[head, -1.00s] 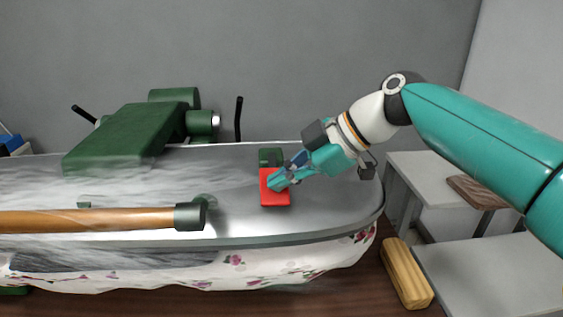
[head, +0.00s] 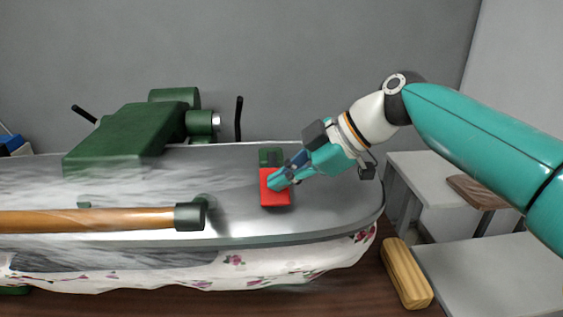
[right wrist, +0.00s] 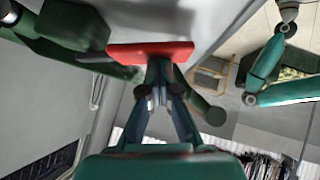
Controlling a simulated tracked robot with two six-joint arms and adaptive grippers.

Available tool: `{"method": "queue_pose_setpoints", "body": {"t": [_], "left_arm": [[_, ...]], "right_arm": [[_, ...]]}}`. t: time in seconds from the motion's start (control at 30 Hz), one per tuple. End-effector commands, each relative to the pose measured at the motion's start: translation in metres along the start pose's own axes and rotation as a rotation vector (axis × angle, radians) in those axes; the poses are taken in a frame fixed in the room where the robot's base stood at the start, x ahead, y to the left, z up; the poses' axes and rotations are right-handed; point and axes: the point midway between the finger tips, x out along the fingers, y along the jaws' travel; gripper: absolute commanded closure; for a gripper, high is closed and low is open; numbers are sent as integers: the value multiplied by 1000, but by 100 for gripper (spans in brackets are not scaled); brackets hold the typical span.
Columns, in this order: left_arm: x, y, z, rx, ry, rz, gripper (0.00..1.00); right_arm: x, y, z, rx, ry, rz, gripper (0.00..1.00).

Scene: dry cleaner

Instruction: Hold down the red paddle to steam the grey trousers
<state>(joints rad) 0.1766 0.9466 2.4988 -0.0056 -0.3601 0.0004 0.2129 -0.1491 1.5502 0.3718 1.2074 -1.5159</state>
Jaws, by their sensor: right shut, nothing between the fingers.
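The red paddle (head: 277,199) sits at the right end of the grey metal press head (head: 330,215), in front of a small green block (head: 270,157). My right gripper (head: 276,183) is shut and empty, with its fingertips on the paddle's upper part. In the right wrist view, the closed fingertips (right wrist: 158,66) meet the red paddle (right wrist: 125,51). A strip of grey cloth, apparently the grey trousers (head: 110,259), shows below the press head's front edge at the left; the rest is hidden. Whitish steam streaks drift over the press. My left gripper is not in view.
A wooden handle bar (head: 90,220) runs across the front of the press. A green arm block (head: 135,140) stands behind it. A floral-covered lower board (head: 230,270) lies below. A wooden block (head: 406,274) and grey tables (head: 480,275) are at the right.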

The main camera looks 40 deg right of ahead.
Motion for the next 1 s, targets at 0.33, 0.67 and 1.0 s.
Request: {"method": "queue_pose_setpoints", "body": {"t": [0.33, 0.67, 1.0], "left_arm": [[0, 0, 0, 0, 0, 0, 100], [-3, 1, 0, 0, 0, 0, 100], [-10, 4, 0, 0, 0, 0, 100]], "right_arm": [[1, 0, 1, 0, -2, -2, 100], [-2, 2, -3, 0, -2, -1, 100], [-10, 5, -11, 1, -1, -1, 100]]}}
